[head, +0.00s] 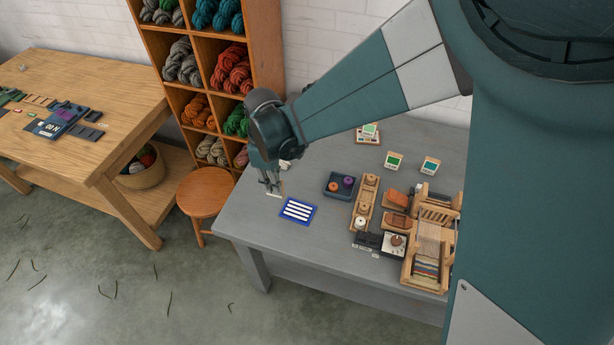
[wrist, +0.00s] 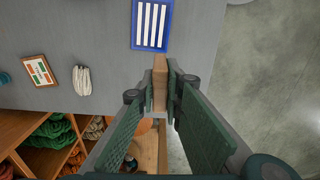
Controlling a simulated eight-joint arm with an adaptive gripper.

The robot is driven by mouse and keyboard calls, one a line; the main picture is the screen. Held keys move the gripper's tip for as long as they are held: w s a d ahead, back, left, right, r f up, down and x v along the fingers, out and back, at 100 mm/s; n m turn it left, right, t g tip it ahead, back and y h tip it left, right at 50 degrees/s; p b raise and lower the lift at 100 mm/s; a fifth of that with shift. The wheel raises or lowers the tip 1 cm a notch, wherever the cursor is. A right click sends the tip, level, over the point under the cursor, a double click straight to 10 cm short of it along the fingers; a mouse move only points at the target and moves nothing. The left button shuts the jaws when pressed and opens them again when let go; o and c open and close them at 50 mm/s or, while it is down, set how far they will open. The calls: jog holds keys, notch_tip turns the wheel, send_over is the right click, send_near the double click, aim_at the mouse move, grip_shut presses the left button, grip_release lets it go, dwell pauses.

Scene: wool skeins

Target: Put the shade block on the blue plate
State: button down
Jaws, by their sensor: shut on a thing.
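My gripper (head: 272,186) is at the left edge of the grey table in the head view. It is shut on a tan wooden block (wrist: 160,82), seen edge-on between the fingers in the wrist view. I take it for the shade block; its face is turned from view. In the head view only a small pale part shows at the fingertips. The blue plate (head: 298,210) has white stripes and lies flat on the table, just right of and nearer than my gripper. It also shows at the top of the wrist view (wrist: 136,25), apart from the block, with nothing on it.
A dark tray (head: 328,190) with round items, a wooden rack (head: 362,212) and a small loom (head: 428,240) stand to the right. Small framed cards (head: 394,160) lie behind. A white skein (wrist: 82,80) lies near my gripper. A stool (head: 205,192) and yarn shelf (head: 262,60) stand left and behind.

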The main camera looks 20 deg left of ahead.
send_over(298, 211)
jog(key=shift+r, duration=0.15)
dwell(0.4)
jog(key=shift+f+b, duration=0.4)
jog(key=shift+f, duration=2.75)
jog(key=shift+f, duration=1.85)
jog(key=shift+f+b, duration=0.2)
jog(key=shift+b, duration=0.2)
jog(key=c, duration=2.5)
grip_release()
jog(key=shift+o, duration=0.2)
